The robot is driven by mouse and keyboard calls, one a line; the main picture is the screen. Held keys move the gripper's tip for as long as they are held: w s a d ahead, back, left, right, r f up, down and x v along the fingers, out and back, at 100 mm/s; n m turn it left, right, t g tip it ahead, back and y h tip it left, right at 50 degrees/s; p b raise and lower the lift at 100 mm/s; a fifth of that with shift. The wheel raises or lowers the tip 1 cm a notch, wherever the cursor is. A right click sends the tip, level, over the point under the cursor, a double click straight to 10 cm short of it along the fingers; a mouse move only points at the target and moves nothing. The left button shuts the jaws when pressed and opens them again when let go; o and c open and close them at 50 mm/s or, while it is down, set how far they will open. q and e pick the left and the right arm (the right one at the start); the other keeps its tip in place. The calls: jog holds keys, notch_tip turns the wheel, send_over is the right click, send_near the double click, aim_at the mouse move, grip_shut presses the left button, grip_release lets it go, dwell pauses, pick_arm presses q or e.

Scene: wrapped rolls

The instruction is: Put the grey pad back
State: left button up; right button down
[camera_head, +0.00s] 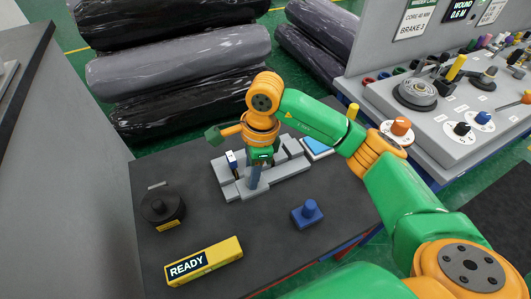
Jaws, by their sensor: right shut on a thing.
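My right gripper (262,160) points down over a light grey stepped fixture (232,190) in the middle of the dark table. It is shut on a slim blue-grey piece (254,179), which looks like the grey pad. The piece hangs upright below the jaws, among the fixture's grey blocks. My wrist hides its top, and I cannot tell whether its lower end touches the fixture. A small blue-and-white upright part (232,159) stands at the fixture's left. My left gripper is not in view.
A black round knobbed weight (162,207) stands left on the table (230,222), a yellow READY box (204,262) at the front, and a blue knobbed block (307,213) right of centre. A blue-and-white pad (318,148) lies behind. A grey control console (450,120) stands right; wrapped rolls (180,62) lie behind.

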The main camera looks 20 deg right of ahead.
aim_at(254, 192)
jog(key=shift+s+f+b, duration=0.35)
jog(key=shift+f+b, duration=0.1)
jog(key=shift+f, duration=0.1)
notch_tip(254, 192, down, 6)
jog(key=b, duration=0.3)
jog(key=shift+r+b, duration=0.15)
jog(key=shift+b, duration=0.2)
jog(key=shift+f+b, duration=0.6)
jog(key=shift+c, duration=2.3)
grip_release()
jog(key=shift+r, duration=0.15)
